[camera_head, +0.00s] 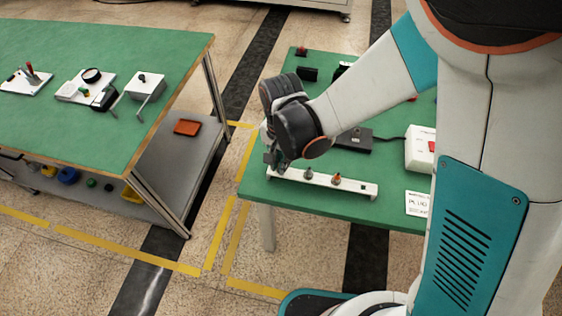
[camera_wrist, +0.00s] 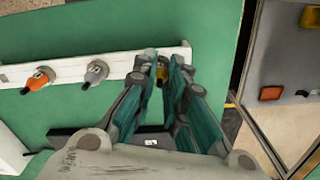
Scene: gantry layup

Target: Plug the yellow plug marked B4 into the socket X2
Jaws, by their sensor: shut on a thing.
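My gripper (camera_head: 275,164) is at the left end of a white bar (camera_head: 317,180) on the green table. In the wrist view my gripper (camera_wrist: 163,72) is closed around the yellow plug (camera_wrist: 161,70), which shows between the fingertips next to the bar (camera_wrist: 65,69). I cannot tell whether the plug is seated in the bar or free of it. A grey plug (camera_wrist: 96,72) and an orange plug (camera_wrist: 39,79) stand in the same bar. No B4 or X2 marking is readable, and I cannot identify the socket X2.
A dark box (camera_head: 354,140) behind the bar has a cable to a white box (camera_head: 420,152). A white printed card (camera_head: 418,203) lies at the table's right front. A separate green workbench (camera_head: 100,45) stands left across a floor gap, with an orange tray (camera_head: 187,127) on its shelf.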

